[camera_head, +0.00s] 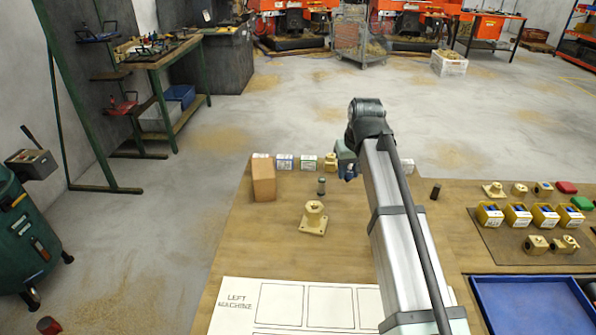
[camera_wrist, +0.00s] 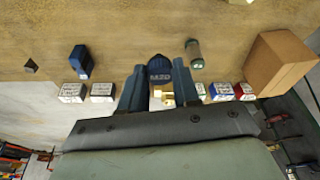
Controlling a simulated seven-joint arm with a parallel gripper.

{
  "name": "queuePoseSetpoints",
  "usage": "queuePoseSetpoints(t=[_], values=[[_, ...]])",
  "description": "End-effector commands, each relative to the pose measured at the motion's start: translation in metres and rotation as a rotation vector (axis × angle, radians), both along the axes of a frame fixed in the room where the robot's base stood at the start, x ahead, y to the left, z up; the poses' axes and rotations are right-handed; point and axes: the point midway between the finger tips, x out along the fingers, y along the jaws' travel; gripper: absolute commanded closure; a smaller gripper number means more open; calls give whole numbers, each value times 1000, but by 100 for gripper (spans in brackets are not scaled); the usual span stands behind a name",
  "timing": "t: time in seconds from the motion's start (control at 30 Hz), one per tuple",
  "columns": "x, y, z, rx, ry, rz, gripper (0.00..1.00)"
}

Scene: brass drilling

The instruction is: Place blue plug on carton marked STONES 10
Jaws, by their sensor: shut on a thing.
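My gripper (camera_wrist: 160,80) is shut on the blue plug (camera_wrist: 160,68), a dark blue rounded piece with pale lettering, seen between the fingertips in the wrist view. In the head view my gripper (camera_head: 348,165) is at the far side of the bench, partly hidden by my arm. A row of small white cartons runs along the far edge; in the wrist view some stand left of the fingers (camera_wrist: 102,92) and some right (camera_wrist: 221,91). In the head view a blue-marked carton (camera_head: 284,161) and a green-marked carton (camera_head: 307,162) show. I cannot read which is STONES 10.
A brown box (camera_head: 263,180) stands left, near a brass flanged part (camera_head: 313,218) and a green cylinder (camera_head: 321,186). Another blue piece (camera_wrist: 80,62) lies left of the fingers in the wrist view. A blue tray (camera_head: 530,305) is at right. Bare wood lies around the brass part.

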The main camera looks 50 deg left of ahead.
Motion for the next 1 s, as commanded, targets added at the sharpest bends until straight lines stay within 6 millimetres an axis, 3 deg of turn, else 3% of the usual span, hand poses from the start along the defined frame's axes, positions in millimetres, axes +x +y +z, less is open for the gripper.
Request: queuePoseSetpoints(t=[0.2, 0.5, 0.63, 0.7, 0.87, 1.0], values=[[-59, 57, 16, 12, -9, 100, 98], [-125, 158, 58, 33, -15, 232, 98], [-139, 195, 77, 34, -12, 273, 98], [-137, 206, 84, 31, -10, 284, 98], [-130, 221, 92, 20, -3, 301, 98], [-130, 223, 91, 4, 3, 326, 98]])
